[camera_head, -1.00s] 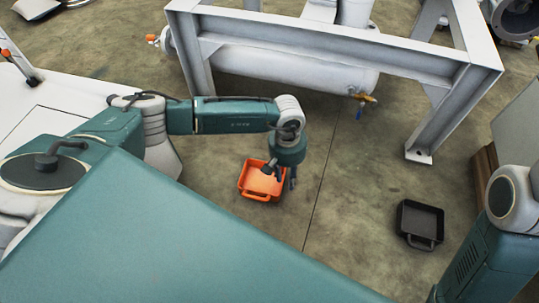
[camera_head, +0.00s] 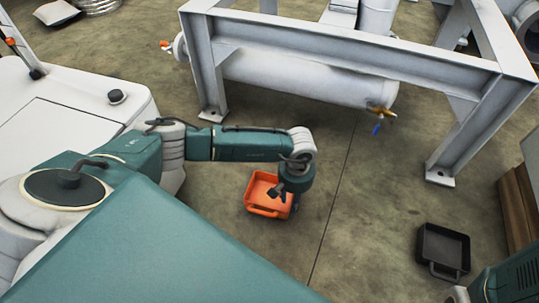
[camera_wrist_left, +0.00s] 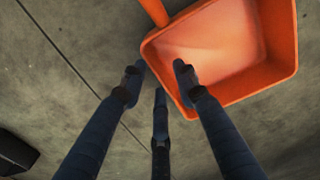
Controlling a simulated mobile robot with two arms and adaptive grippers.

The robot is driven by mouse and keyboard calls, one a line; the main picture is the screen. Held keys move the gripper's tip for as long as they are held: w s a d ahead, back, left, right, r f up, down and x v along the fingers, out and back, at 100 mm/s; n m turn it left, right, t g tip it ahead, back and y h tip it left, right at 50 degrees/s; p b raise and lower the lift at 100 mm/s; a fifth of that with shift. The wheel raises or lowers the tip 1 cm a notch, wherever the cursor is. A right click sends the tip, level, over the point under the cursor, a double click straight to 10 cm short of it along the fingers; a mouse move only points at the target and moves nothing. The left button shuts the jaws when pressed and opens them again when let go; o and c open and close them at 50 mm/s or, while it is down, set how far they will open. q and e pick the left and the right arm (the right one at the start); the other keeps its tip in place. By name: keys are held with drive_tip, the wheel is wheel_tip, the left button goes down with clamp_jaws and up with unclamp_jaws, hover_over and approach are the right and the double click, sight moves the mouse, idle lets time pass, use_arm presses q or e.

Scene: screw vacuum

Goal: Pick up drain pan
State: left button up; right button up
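An orange pan (camera_head: 262,190) with a loop handle lies on the floor below my left gripper (camera_head: 284,196). The pan (camera_wrist_left: 210,45) also shows in the left wrist view, at the upper right, with its handle (camera_wrist_left: 155,12) toward the top. In that view my left gripper (camera_wrist_left: 158,86) has its fingers spread and empty. One fingertip is over the pan's inside, and the other two are outside its near wall. I cannot tell whether any finger touches the pan. My right gripper is out of view.
A black pan (camera_head: 443,249) lies on the floor at the lower right. A grey steel frame (camera_head: 350,48) with a white horizontal tank (camera_head: 300,80) and a brass valve (camera_head: 380,112) stands behind. The floor around the orange pan is clear.

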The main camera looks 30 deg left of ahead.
use_arm(q)
drive_tip(key=shift+f, duration=0.6)
clamp_jaws()
drive_tip(key=shift+r, duration=0.2)
